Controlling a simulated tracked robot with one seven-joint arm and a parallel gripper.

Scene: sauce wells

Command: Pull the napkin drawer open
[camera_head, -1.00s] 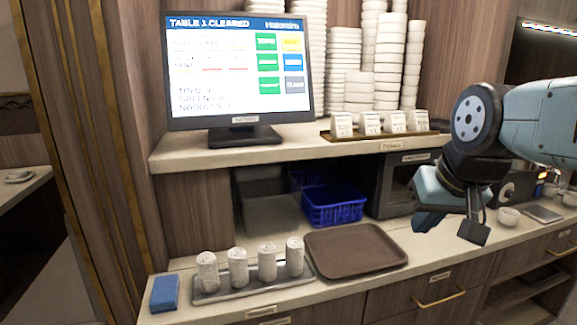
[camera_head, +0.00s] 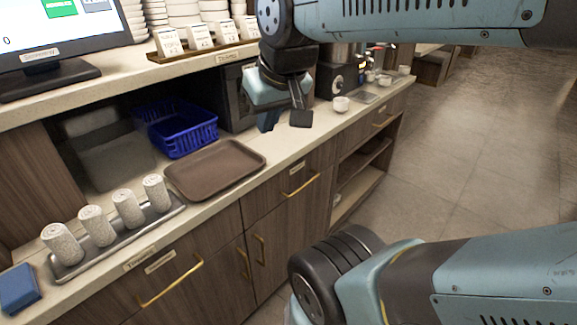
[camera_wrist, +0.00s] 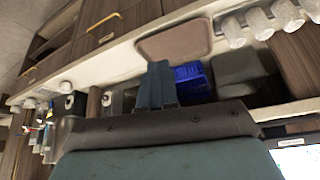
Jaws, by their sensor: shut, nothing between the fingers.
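Several closed wooden drawers with gold handles run along the counter front in the head view. One drawer (camera_head: 125,300) is under the tray of rolled cloths. Another drawer (camera_head: 285,195) is right of it, below the brown tray, and a third (camera_head: 372,132) is farther right. I cannot read the small labels, so I cannot tell which is the napkin drawer. My gripper (camera_head: 284,118) is shut and empty, over the counter right of the brown tray, apart from every handle. The wrist view shows its fingers (camera_wrist: 157,85) and a drawer handle (camera_wrist: 103,22).
Rolled white cloths stand on a grey tray (camera_head: 112,245), with a blue block (camera_head: 18,288) beside it. A brown tray (camera_head: 215,170) and a blue basket (camera_head: 180,130) are farther back. Cups (camera_head: 341,104) stand at right. The floor (camera_head: 470,150) right of the counter is clear.

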